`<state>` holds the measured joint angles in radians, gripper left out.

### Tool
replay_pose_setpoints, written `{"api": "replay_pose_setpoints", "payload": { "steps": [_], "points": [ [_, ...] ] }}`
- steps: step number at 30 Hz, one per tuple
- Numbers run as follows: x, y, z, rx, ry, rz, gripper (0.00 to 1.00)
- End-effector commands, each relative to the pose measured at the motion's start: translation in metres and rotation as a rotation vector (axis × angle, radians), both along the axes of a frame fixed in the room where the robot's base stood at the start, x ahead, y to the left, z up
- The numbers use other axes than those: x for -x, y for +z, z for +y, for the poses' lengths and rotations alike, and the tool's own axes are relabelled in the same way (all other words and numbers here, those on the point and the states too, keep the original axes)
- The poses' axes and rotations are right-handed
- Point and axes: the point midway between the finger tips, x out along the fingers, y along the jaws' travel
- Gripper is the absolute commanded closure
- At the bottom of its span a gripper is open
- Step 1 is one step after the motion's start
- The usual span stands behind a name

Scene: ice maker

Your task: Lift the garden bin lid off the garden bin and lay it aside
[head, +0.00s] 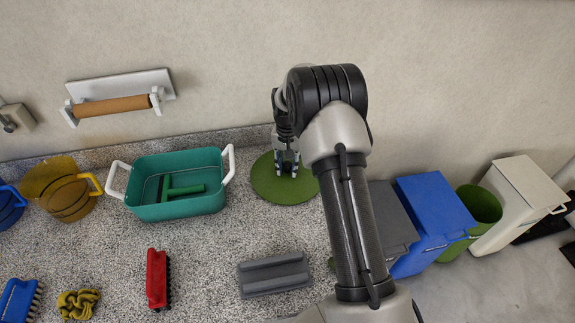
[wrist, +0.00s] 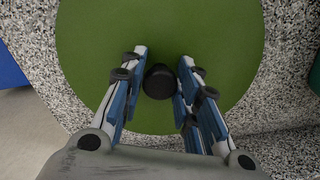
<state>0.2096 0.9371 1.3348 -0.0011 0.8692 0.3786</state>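The garden bin lid (head: 275,190) is a round green disc lying flat on the speckled counter, right of the teal tub. In the wrist view the lid (wrist: 200,30) fills the middle, with a black knob (wrist: 158,82) at its centre. My gripper (head: 287,170) is over the lid, pointing down. In the wrist view its fingers (wrist: 163,58) are apart, one on each side of the knob, with gaps showing. The garden bin (head: 482,205) is the green round bin at the right, open at the top, between the blue and white bins.
A teal tub (head: 180,210) holding a green-handled tool stands left of the lid. A grey block (head: 274,275), red brush (head: 157,278), blue brush (head: 18,300) and yellow cloth (head: 78,304) lie in front. Grey (head: 392,222), blue (head: 435,215) and white bins (head: 515,205) stand right.

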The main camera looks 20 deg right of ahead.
Motion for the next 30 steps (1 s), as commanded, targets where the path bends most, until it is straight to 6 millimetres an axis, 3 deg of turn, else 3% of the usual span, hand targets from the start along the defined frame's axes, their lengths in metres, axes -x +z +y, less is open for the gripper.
{"api": "replay_pose_setpoints", "payload": {
  "steps": [7, 18, 23, 30],
  "points": [
    [0.0, 0.0, 0.0, 0.0, 0.0, 0.0, 0.52],
    [0.0, 0.004, 0.0, 0.001, 0.0, -0.001, 0.51],
    [-0.001, 0.026, 0.0, 0.001, 0.0, -0.004, 0.51],
    [-0.001, 0.078, 0.0, 0.001, 0.0, -0.004, 0.51]
  ]
}}
